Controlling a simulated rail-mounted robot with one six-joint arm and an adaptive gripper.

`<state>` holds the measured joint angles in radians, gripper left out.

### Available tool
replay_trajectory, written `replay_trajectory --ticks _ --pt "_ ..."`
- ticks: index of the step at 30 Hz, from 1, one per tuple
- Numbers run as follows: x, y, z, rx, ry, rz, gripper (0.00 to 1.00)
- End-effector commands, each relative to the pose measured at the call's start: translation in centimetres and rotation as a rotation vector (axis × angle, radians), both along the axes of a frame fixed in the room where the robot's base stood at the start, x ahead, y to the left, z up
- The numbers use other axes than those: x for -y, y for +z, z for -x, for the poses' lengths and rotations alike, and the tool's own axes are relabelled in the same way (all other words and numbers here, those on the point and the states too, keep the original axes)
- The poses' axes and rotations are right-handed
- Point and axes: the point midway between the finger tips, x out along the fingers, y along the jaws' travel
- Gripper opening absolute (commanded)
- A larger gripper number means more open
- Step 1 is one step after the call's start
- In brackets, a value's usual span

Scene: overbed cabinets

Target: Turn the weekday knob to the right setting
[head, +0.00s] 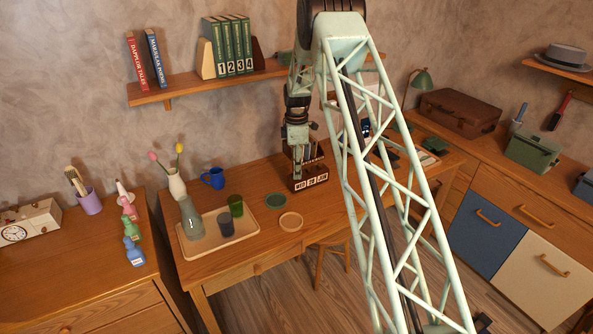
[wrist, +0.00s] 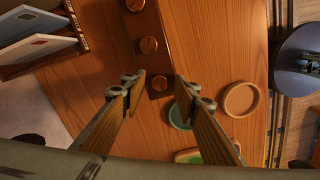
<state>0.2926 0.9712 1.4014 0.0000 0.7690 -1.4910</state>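A wooden desk calendar (head: 311,184) stands on the middle desk. Its front seems to read WED, a number too small to be sure of, and JAN. In the wrist view its dark wooden block (wrist: 146,25) carries three round copper-coloured knobs in a row: a top one (wrist: 135,5), a middle one (wrist: 148,45) and a bottom one (wrist: 160,84). My gripper (wrist: 160,88) is open and empty, with its fingertips spread to either side of the bottom knob in the picture. I cannot tell the height gap. In the head view my gripper (head: 300,146) hangs just above the calendar.
A green coaster (head: 277,201) and a tan coaster (head: 291,222) lie in front of the calendar. A tray (head: 248,248) with cups and a grey bottle is to the left. A letter rack (wrist: 75,25) stands beside the calendar. A wall shelf (head: 180,90) with books is above.

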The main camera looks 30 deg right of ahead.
Motion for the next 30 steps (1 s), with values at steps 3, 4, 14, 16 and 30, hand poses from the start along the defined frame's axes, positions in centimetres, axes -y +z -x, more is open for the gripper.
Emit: replay_trajectory --ticks 3,4,14,16,30 --pt "0.0 0.1 0.0 0.0 0.0 0.0 0.28" --pt "0.0 0.2 0.0 0.0 0.0 0.0 0.28" --pt "0.0 2.5 0.0 0.001 0.0 0.0 0.28" --pt "0.0 3.4 -0.1 0.002 0.0 0.001 0.28" --pt "0.0 9.9 0.0 0.001 0.0 0.0 0.28"
